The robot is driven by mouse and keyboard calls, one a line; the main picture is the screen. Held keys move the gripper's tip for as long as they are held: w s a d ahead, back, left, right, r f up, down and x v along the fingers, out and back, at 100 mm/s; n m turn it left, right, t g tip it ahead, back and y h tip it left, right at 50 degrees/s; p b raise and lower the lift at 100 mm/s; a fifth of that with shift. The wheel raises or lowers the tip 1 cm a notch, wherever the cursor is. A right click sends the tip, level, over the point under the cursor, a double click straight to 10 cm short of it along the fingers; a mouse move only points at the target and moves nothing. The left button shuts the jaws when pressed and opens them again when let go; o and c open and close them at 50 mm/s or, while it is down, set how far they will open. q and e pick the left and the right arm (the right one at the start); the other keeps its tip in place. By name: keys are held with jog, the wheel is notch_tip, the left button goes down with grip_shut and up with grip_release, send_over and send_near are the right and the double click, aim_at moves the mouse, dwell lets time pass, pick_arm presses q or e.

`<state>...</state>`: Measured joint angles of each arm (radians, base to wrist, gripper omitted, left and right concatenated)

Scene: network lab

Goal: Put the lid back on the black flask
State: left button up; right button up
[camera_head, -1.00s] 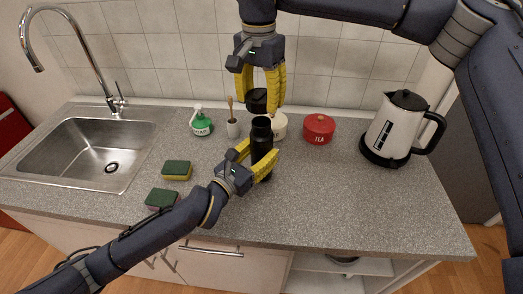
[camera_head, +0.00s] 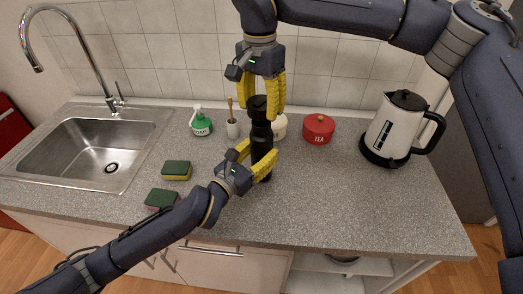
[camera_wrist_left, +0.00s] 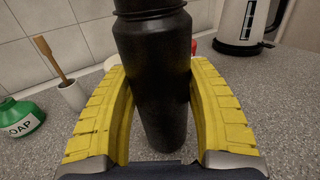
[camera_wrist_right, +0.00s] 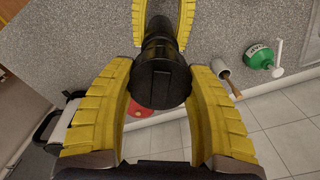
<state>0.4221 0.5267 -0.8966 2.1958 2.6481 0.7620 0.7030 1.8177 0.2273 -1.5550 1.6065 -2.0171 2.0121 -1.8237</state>
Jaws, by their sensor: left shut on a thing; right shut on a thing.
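The black flask (camera_head: 261,143) stands upright on the counter, and its body fills the middle of the left wrist view (camera_wrist_left: 160,85). My left gripper (camera_head: 258,160) is shut around the flask's body from the front. The black lid (camera_head: 258,102) is at the flask's mouth, in line with it. My right gripper (camera_head: 262,106) comes from above and is shut on the lid. In the right wrist view the lid (camera_wrist_right: 160,80) sits between the yellow fingers, with the flask behind it. Whether the lid is seated on the rim is hard to tell.
A green soap bottle (camera_head: 201,122), a brush holder (camera_head: 233,129) and a pale pot (camera_head: 280,126) stand behind. A red tea tin (camera_head: 319,129) and a kettle (camera_head: 396,132) are to the right. Two sponges (camera_head: 177,170) lie left, by the sink (camera_head: 85,150). The right front counter is clear.

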aim_at(262, 151)
jog(key=shift+f, duration=1.05)
jog(key=shift+f, duration=0.15)
jog(key=shift+f, duration=0.75)
jog(key=shift+f, duration=0.6)
dwell(0.5)
